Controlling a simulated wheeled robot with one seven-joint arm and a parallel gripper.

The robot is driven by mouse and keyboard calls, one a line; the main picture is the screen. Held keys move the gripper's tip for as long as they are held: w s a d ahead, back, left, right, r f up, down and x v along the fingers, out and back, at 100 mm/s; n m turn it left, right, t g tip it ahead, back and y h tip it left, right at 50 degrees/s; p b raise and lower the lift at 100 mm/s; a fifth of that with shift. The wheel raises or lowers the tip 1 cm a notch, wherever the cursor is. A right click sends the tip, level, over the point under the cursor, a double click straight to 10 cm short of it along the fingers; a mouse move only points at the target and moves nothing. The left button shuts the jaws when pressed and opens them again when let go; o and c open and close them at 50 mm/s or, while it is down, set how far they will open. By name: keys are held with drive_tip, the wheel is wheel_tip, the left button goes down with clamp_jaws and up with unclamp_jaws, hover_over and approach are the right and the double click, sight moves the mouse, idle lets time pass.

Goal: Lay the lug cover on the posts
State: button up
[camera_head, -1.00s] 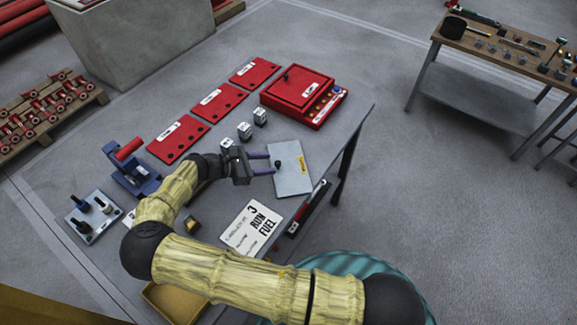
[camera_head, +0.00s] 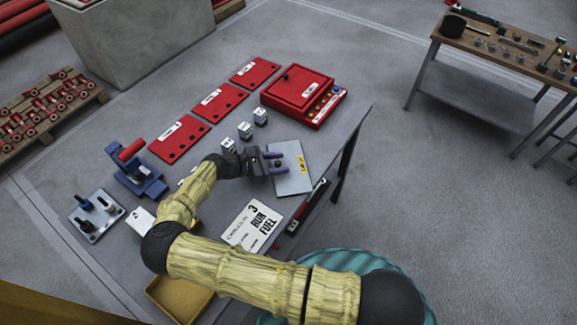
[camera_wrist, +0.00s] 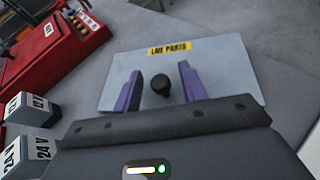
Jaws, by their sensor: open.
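The lug cover, a flat light-grey plate (camera_head: 294,182) with a black knob and a yellow label, lies on the table near its right edge. In the wrist view the plate (camera_wrist: 232,72) fills the middle, with its black knob (camera_wrist: 161,86) upright on it. My gripper (camera_head: 276,163) is open over the cover. In the wrist view its two purple fingers (camera_wrist: 161,90) stand on either side of the knob, with gaps showing. Dark posts (camera_head: 86,204) stand on a grey base plate (camera_head: 99,228) at the table's left end.
White cube blocks (camera_head: 245,131) stand close behind my gripper. A red box with buttons (camera_head: 299,94) and several red panels (camera_head: 180,138) lie farther back. A blue clamp-like fixture (camera_head: 135,170) stands beside the posts. A "RUN FUEL" card (camera_head: 251,225) lies in front.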

clamp_jaws()
wheel_tip(320, 180, up, 10)
drive_tip(key=shift+r+b, duration=0.1)
drive_tip(key=shift+b, duration=0.55)
idle(0.6)
